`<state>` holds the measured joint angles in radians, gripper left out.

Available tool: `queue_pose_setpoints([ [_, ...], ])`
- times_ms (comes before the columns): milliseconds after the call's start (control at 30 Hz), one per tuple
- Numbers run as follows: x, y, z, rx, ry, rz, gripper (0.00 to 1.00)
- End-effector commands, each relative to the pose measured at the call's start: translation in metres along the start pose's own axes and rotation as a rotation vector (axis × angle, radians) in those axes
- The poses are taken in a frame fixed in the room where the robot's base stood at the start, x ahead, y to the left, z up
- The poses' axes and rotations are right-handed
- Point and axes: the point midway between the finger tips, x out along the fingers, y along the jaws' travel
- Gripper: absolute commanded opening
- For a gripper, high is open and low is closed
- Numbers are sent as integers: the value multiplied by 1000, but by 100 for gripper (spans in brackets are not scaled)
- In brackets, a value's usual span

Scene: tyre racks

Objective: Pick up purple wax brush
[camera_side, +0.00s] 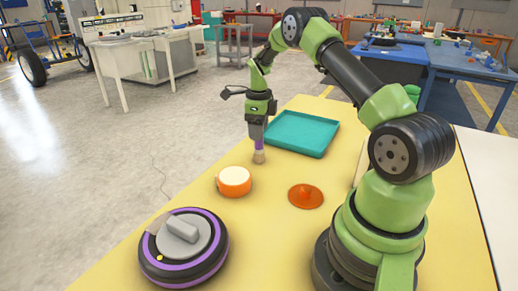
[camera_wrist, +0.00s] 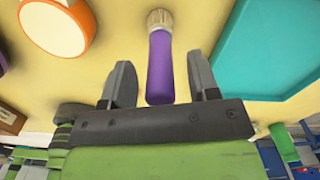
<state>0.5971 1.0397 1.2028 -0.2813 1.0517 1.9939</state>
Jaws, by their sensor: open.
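The purple wax brush (camera_side: 259,147) stands upright on the yellow table with its pale bristle end down. In the wrist view the brush (camera_wrist: 160,62) shows its purple handle between the two dark fingers of my gripper (camera_wrist: 160,85). A gap shows on each side of the handle, so the fingers are apart from it. In the side view my gripper (camera_side: 257,130) is directly above and around the top of the brush, pointing down.
An orange tin with cream top (camera_side: 234,180) stands just left of the brush. A teal tray (camera_side: 301,132) lies behind and right. An orange lid-like disc (camera_side: 306,196) is front right. A black and purple wheel (camera_side: 184,247) lies at front left. Yellow table (camera_side: 270,240) is bare between them.

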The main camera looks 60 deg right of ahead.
Motion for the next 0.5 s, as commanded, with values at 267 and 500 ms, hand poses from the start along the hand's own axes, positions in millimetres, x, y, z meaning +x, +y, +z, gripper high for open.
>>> queue_pose_setpoints([
  [267, 0, 0, 0, 0, -1, 0, 34],
  [500, 0, 0, 0, 0, -1, -1, 1],
])
